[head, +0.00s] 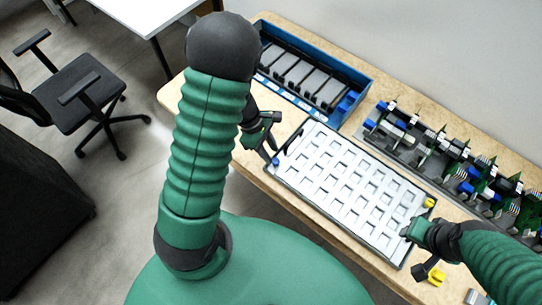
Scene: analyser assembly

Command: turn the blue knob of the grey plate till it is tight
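The pale grey plate (304,187) with rows of square recesses lies on the wooden bench in the middle of the head view. Its small blue knob (276,161) is at the plate's left corner. My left gripper (271,147) points down at that corner, its tip right at the blue knob. I cannot tell whether its fingers touch or grip the knob. My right gripper (408,234) is at the plate's right end, by the edge. Its fingers are partly hidden, and I cannot tell if they hold the plate.
A yellow knob (430,203) is at the plate's right corner. A blue crate (362,82) with grey parts stands behind. A rack (420,161) of green boards and blue and white parts runs along the back right. A yellow part (437,276) lies near the bench's front edge.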

